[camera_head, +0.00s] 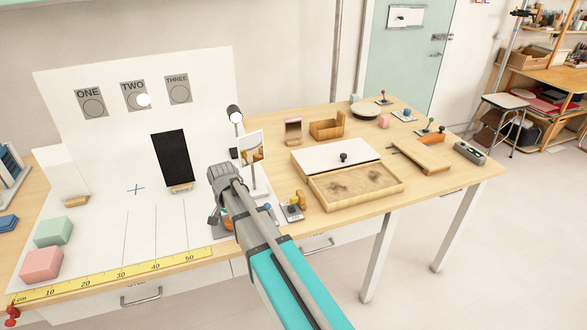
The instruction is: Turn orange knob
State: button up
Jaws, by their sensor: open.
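My gripper (221,218) is open and points down at the right end of the white board's base, near the table's front edge. A small orange patch (226,210) shows right at its fingers; it may be the orange knob, but the gripper and arm hide most of it. I cannot tell whether the fingers touch it. Just right of my arm, a yellow-orange upright piece (301,198) stands by a small grey base with a dark knob (292,207). A small blue knob (267,207) shows beside my arm.
A small mirror-like panel on a stand (252,150) and a lamp (235,115) stand close behind my gripper. A shallow wooden tray (398,188) and a white lidded box (315,158) lie to the right. A yellow ruler (110,283) runs along the front left.

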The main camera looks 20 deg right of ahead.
jog(key=shift+r, duration=0.25)
notch_tip(320, 180, up, 14)
jog(key=p, duration=1.4)
jog(key=s+d+r+n+p, duration=0.15)
jog(key=s+n, duration=0.25)
jog(key=s, duration=0.4)
jog(key=s+d+n, duration=0.2)
jog(key=s+n, duration=0.1)
jog(key=s, duration=0.5)
jog(key=w+d+t, duration=0.4)
jog(key=w+d, duration=0.8)
jog(key=d, duration=0.5)
jog(key=shift+w+r, duration=0.25)
jog(key=shift+r, duration=0.2)
jog(key=s+a+f+g, duration=0.1)
jog(key=s+a+g, duration=0.3)
jog(key=s+a, duration=0.9)
jog(key=a, duration=0.3)
jog(key=shift+a+n, duration=0.3)
jog(key=shift+f, duration=0.1)
